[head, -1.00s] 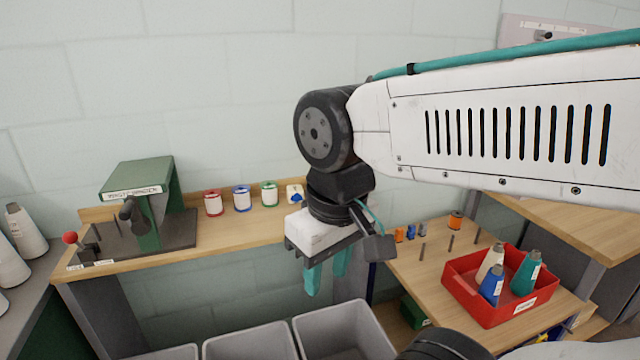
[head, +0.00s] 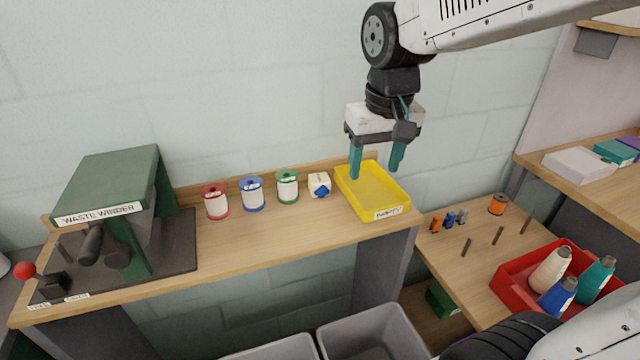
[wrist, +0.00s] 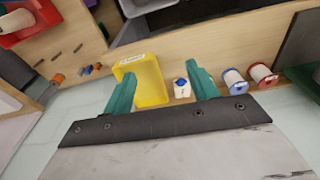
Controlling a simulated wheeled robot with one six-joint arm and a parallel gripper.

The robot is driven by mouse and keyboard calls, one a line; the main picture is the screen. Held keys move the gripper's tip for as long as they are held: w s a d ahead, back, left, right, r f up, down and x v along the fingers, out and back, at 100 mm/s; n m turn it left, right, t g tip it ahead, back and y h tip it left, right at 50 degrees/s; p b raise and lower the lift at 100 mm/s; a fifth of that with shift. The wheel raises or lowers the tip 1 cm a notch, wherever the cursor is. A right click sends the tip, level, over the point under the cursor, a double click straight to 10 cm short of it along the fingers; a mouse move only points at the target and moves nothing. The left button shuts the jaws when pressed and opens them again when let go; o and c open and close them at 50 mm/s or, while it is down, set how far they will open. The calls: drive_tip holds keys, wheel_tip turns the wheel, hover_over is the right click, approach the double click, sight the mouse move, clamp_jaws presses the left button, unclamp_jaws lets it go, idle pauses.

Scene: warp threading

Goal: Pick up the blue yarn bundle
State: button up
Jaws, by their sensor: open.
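No item is plainly a blue yarn bundle. A small white block with a blue top (head: 319,185) sits on the wooden bench, right of the green-rimmed spool; it also shows in the wrist view (wrist: 182,88). It may be the bundle, but I cannot tell. A spool with blue rims (head: 251,194) stands farther left. My gripper (head: 376,166) is open and empty, its teal fingers pointing down above the yellow tray (head: 404,201). In the wrist view, the tray lies between the fingers (wrist: 160,78), and the block is close to the right finger.
A green waste winder (head: 110,187) stands at the bench's left. Red-rimmed (head: 215,202) and green-rimmed (head: 287,187) spools share the bench. The lower right table has pegs (head: 467,246), small bobbins (head: 449,219) and a red tray (head: 507,291) with cones. Grey bins (head: 372,333) stand in front.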

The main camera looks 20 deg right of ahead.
drive_tip(key=w+f, duration=0.3)
drive_tip(key=w, duration=0.6)
hover_over(320, 179)
drive_tip(key=s, duration=0.2)
drive_tip(key=shift+m, duration=0.3)
wheel_tip(320, 179, down, 7)
drive_tip(key=shift+s+f, duration=0.1)
drive_tip(key=f, duration=0.2)
drive_tip(key=w+f, duration=0.1)
drive_tip(key=f, duration=0.2)
drive_tip(key=w+f, duration=0.1)
drive_tip(key=f, duration=0.2)
drive_tip(key=shift+w, duration=0.15)
drive_tip(key=shift+w+f, duration=0.1)
drive_tip(key=shift+f, duration=0.4)
drive_tip(key=c, duration=0.7)
